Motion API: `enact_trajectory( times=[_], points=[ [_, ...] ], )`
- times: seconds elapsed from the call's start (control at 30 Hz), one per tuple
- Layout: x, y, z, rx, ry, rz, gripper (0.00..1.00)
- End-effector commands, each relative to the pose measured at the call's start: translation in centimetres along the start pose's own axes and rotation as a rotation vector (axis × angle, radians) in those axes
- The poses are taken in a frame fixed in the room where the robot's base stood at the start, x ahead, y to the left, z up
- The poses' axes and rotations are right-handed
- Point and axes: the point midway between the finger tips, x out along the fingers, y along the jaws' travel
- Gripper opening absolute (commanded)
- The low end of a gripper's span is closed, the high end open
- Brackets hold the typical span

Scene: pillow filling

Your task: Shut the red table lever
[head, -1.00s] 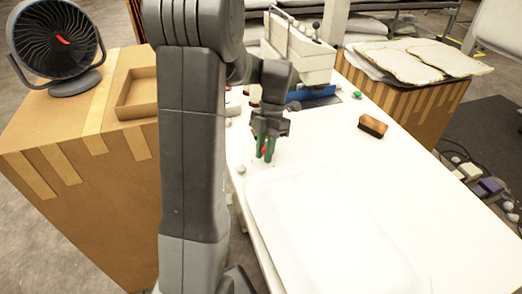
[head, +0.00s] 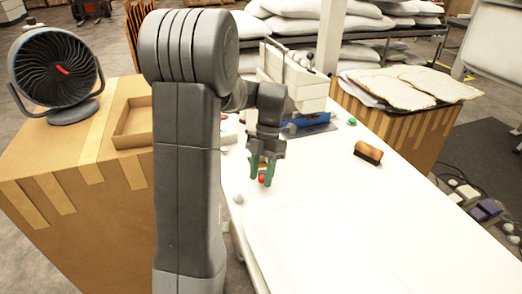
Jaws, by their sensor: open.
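The red knob of the table lever (head: 261,180) shows low between the green fingertips of my gripper (head: 262,172). The gripper points down over the left edge of the white table (head: 400,222), with its fingers apart on either side of the knob. I cannot tell whether a finger touches it. The lever's shaft and base are hidden by the fingers.
A white ball-shaped knob (head: 238,198) sits at the table's left edge. A white machine (head: 297,75) stands behind. A black fan (head: 58,70) and an open cardboard tray (head: 135,128) are on the left box.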

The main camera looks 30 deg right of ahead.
Motion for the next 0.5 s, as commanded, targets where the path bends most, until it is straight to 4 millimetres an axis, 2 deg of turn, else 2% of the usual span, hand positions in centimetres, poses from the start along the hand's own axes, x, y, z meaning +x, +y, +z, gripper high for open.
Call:
enact_trajectory(
  times=[0.3, 0.5],
  points=[
    [-7.3, 0.4, -0.5, -0.006, -0.006, 0.001, 0.42],
    [-10.6, 0.6, -0.7, -0.009, -0.005, -0.001, 0.42]
  ],
)
